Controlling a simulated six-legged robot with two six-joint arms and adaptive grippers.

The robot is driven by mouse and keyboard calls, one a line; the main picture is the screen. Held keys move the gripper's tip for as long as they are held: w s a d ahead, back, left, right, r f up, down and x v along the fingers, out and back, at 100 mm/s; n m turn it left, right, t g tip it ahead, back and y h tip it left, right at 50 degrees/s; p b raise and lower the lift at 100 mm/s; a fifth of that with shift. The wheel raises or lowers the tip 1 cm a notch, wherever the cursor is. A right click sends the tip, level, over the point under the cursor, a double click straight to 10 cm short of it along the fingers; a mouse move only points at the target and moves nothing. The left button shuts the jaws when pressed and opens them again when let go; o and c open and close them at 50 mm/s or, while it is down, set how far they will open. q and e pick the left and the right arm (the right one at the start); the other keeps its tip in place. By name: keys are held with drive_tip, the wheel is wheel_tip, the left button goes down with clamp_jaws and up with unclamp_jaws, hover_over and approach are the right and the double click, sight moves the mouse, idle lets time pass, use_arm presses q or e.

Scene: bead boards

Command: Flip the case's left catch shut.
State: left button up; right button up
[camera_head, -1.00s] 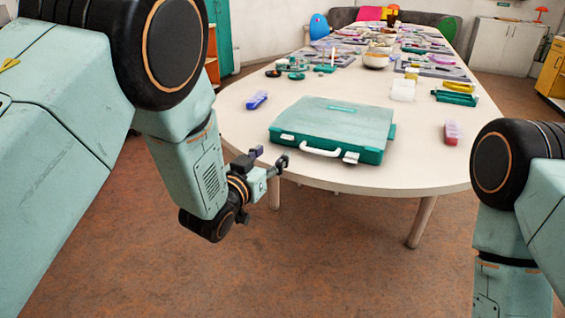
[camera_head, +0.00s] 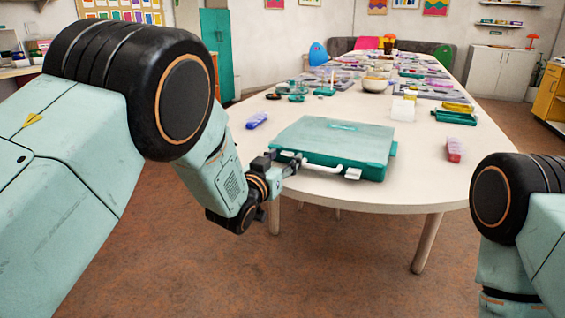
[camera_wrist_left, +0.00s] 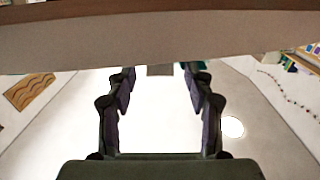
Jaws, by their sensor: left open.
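The teal case (camera_head: 345,140) lies closed-lidded on the near end of the table, with its white handle (camera_head: 324,168) facing me. A white catch (camera_head: 352,174) sits on its front at the right. The left catch (camera_head: 287,154) is small and partly hidden at the front left corner, just by my left gripper (camera_head: 291,163). The gripper is open at the table edge, and I cannot tell if it touches the catch. In the left wrist view the two dark fingers (camera_wrist_left: 160,72) stand apart, with a small grey patch and a bit of teal near their tips. My right gripper is out of view.
The white table (camera_head: 240,165) has a near edge close under my left gripper. A blue-violet bead box (camera_head: 257,120) lies left of the case and a red one (camera_head: 454,150) lies right of it. Boards, trays and a bowl (camera_head: 375,84) stand further back.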

use_arm(q)
clamp_jaws()
drive_tip(key=g+p, duration=0.1)
drive_tip(key=p, duration=0.2)
drive_tip(key=shift+w+r, duration=0.1)
drive_tip(key=shift+r, duration=0.3)
drive_tip(key=shift+y+p, duration=0.3)
drive_tip(key=shift+p, duration=0.35)
unclamp_jaws()
drive_tip(key=v, duration=1.2)
drive_tip(key=shift+r, duration=0.15)
